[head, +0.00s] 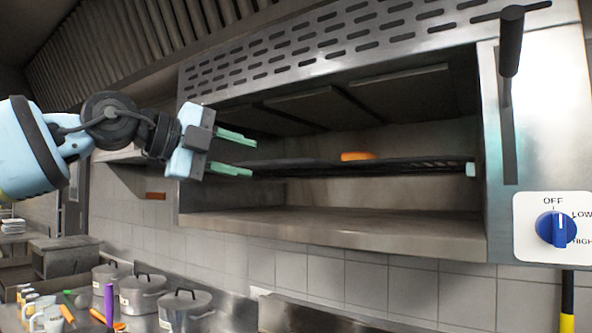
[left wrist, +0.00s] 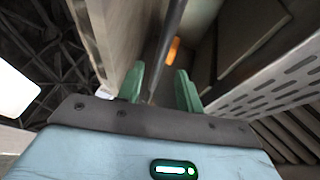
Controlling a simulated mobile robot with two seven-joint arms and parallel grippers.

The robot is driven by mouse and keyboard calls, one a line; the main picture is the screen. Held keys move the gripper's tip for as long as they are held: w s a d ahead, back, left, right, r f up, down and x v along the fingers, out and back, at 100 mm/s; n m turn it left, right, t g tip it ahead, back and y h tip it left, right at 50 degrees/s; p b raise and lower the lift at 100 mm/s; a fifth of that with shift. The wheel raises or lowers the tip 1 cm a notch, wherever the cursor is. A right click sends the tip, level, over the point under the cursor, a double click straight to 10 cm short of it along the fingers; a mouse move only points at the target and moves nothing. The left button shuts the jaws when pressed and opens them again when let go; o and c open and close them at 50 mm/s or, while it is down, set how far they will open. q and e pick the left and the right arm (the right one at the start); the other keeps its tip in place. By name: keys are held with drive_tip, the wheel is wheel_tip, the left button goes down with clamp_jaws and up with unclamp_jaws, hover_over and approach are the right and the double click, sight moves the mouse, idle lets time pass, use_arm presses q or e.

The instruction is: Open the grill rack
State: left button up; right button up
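The grill rack (head: 415,163) is a thin dark shelf inside the open-fronted steel grill (head: 330,222). An orange piece (head: 357,156) lies on it. My left gripper (head: 235,155) is at the rack's left end, its two green fingers apart, one above the other, pointing right. In the left wrist view, the open fingers (left wrist: 160,88) point toward the rack's thin dark edge (left wrist: 167,50), which appears between them; whether they touch it I cannot tell. The orange piece also shows there (left wrist: 173,50). My right gripper is not in view.
A black lever handle (head: 510,42) sticks out from the grill's right side, above a blue knob (head: 556,229) marked OFF, LOW and HIGH. Below stand several steel pots (head: 143,292) and utensils. A perforated steel panel (head: 330,42) runs above the opening.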

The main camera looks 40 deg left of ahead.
sight(263, 163)
use_arm(q)
drive_tip(key=shift+s+a, duration=0.1)
drive_tip(key=shift+s, duration=0.05)
drive_tip(key=shift+p+x, duration=0.3)
drive_tip(key=shift+x, duration=3.65)
clamp_jaws()
